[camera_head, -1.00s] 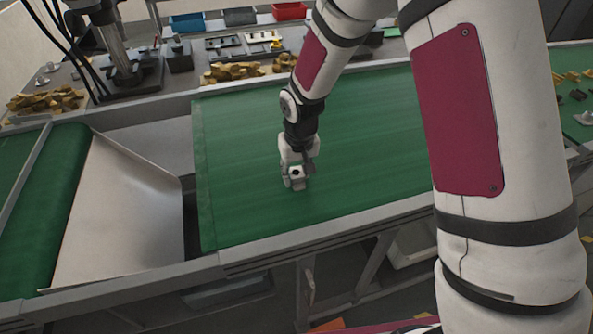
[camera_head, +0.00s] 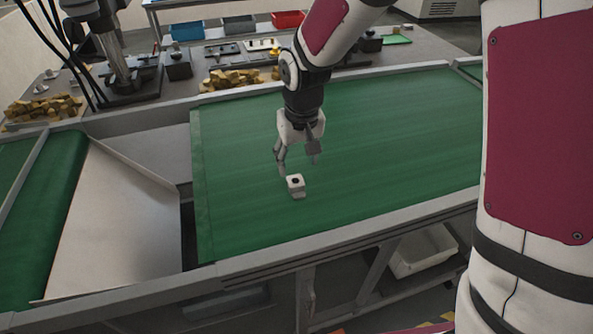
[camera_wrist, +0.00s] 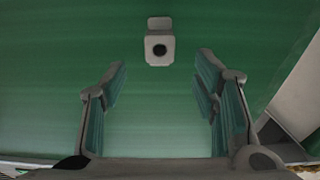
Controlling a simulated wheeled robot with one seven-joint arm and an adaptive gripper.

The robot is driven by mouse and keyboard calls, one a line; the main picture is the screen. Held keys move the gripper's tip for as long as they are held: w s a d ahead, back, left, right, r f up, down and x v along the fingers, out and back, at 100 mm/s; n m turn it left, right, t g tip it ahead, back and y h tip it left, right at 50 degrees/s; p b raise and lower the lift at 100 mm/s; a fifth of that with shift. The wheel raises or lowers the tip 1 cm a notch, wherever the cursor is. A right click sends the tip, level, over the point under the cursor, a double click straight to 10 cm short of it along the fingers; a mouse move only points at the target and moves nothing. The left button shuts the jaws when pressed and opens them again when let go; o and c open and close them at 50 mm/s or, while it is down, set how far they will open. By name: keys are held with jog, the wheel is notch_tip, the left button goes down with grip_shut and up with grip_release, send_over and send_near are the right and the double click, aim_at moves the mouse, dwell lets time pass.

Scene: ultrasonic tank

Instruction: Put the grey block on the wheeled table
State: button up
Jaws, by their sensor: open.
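The grey block (camera_head: 296,184), pale with a dark round hole in its top, rests on the green belt. It also shows in the wrist view (camera_wrist: 160,47), top centre, beyond my fingertips and clear of both. My gripper (camera_head: 298,160) is open and empty, its fingers spread a little above and behind the block. Both fingers of my gripper (camera_wrist: 158,75) stand wide apart in the wrist view. I cannot make out a wheeled table for certain.
The green belt (camera_head: 390,130) is otherwise bare around the block. A sloping metal chute (camera_head: 115,225) lies to the left. Behind the belt, a grey worktop holds yellowish parts (camera_head: 232,80) and a black-based machine (camera_head: 125,75). A white bin (camera_head: 425,250) stands below the belt.

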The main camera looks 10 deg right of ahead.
jog(key=shift+s+d+r, duration=0.1)
jog(key=shift+s+r, duration=0.05)
jog(key=shift+r, duration=0.75)
jog(key=shift+s+d+r, duration=0.1)
jog(key=shift+s+r, duration=0.05)
jog(key=shift+r, duration=0.75)
jog(key=s+d+r+t, duration=0.1)
jog(key=s+d+r, duration=0.3)
jog(key=s, duration=0.3)
jog(key=s+d+r+m+t, duration=0.1)
jog(key=s+d+r, duration=0.3)
jog(key=s+r, duration=0.3)
jog(key=s+d+r+m+t, duration=0.1)
jog(key=s+d+r, duration=0.3)
jog(key=s+r, duration=0.2)
jog(key=shift+s+d+t, duration=0.4)
jog(key=shift+s, duration=0.75)
jog(key=shift+s, duration=0.1)
